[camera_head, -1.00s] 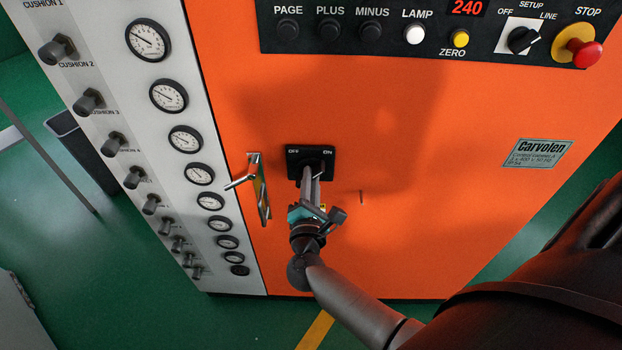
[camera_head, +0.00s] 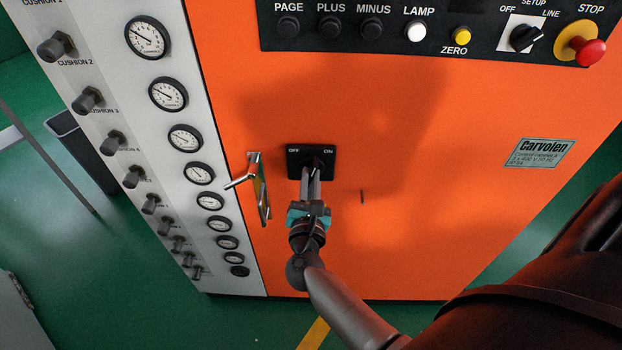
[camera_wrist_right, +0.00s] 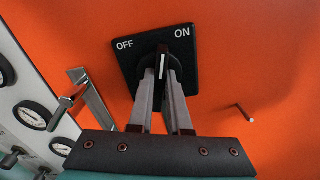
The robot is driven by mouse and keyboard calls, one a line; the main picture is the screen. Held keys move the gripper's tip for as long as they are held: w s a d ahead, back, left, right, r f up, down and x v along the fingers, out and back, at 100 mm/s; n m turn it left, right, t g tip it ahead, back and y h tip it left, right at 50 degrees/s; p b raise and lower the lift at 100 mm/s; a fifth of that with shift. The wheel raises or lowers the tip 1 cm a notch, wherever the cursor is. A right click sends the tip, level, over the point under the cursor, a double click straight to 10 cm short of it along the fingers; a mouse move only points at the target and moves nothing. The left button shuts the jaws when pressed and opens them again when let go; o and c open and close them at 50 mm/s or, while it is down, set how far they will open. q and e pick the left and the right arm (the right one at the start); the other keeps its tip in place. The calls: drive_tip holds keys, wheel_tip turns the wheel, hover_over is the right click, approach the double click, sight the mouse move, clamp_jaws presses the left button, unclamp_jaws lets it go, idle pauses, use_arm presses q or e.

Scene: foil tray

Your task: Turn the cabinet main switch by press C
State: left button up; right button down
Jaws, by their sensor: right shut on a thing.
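The cabinet main switch (camera_head: 297,161) is a black square plate with OFF at its upper left and ON at its upper right, set on the orange cabinet front. Its black knob (camera_wrist_right: 161,62) carries a white line, which in the right wrist view points up between the two labels. My right gripper (camera_head: 312,172) reaches up from below and is shut on the knob. Its two grey fingers also show in the right wrist view (camera_wrist_right: 164,80), one on each side of the knob. The fingers hide the lower middle of the plate. My left gripper is out of view.
A metal door handle (camera_head: 260,187) sticks out just left of the switch. A small dark peg (camera_head: 362,197) is to its right. The control panel (camera_head: 390,45) above has buttons, a small rotary knob and a red STOP button (camera_head: 590,52). Gauges line the left side.

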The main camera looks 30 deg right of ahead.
drive_tip(key=n, duration=0.2)
drive_tip(key=shift+n, duration=0.4)
drive_tip(key=n+p, duration=0.1)
drive_tip(key=n, duration=0.8)
drive_tip(key=shift+w+a+f+p, duration=0.1)
drive_tip(key=shift+a+p, duration=0.05)
drive_tip(key=shift+p, duration=0.2)
drive_tip(key=shift+n, duration=0.4)
drive_tip(key=c, duration=0.9)
unclamp_jaws()
drive_tip(key=shift+o, duration=0.2)
